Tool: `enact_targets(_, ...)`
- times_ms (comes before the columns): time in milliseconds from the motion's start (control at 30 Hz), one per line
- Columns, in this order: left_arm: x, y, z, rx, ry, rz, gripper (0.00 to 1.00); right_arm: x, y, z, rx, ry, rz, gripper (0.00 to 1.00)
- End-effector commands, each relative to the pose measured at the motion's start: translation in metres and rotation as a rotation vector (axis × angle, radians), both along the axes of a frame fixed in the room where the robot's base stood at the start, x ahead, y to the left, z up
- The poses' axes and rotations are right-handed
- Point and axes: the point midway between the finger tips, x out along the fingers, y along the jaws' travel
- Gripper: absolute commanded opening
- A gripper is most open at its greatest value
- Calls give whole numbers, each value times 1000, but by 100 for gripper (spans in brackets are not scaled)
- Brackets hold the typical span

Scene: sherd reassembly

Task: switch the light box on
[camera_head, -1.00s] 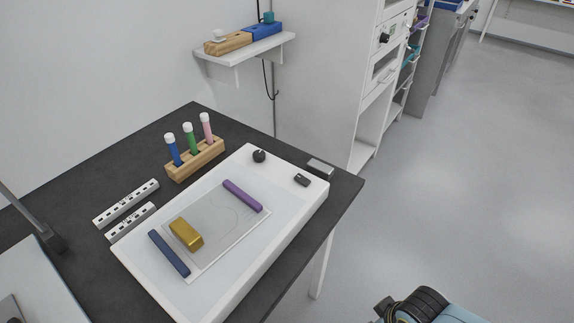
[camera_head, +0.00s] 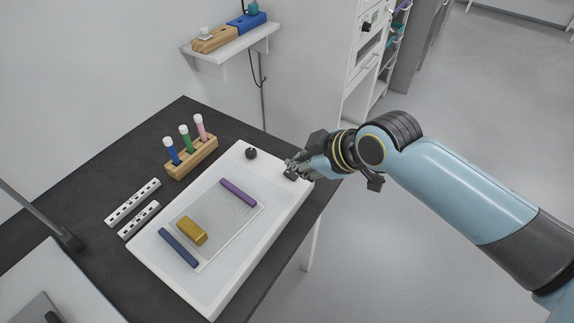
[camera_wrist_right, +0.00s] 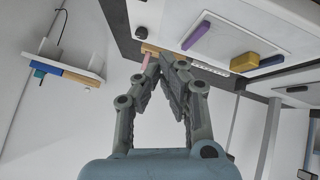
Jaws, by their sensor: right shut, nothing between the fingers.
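The light box (camera_head: 200,286) is a white slab on the dark table, with no clear glow on its top. It also shows tilted in the right wrist view (camera_wrist_right: 290,15). A round black knob (camera_head: 251,153) stands at its far end. My right gripper (camera_head: 290,168) is shut and empty, with its fingertips at the far right corner of the box, where the small dark switch was seen earlier. The fingers now largely hide that switch, and I cannot tell whether they touch it. In the right wrist view the fingertips (camera_wrist_right: 168,62) meet. My left gripper is out of view.
On the box lie a clear sheet, a gold block (camera_head: 192,230), a purple bar (camera_head: 238,192) and a blue bar (camera_head: 179,247). A wooden rack (camera_head: 192,158) with three capped tubes and two white strips stand left of it. A wall shelf (camera_head: 232,50) is behind.

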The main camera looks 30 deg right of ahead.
Motion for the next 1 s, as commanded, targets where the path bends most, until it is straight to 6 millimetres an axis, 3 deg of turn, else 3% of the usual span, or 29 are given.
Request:
enact_targets(100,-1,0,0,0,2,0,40,39,-14,-11,-59,-123,58,0)
enact_targets(300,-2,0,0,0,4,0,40,71,-33,-17,-137,-244,85,0)
enact_targets(767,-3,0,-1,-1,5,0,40,75,-37,-19,-152,-263,88,0)
enact_targets(1000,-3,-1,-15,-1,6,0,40,77,-36,-34,-151,-263,87,0)
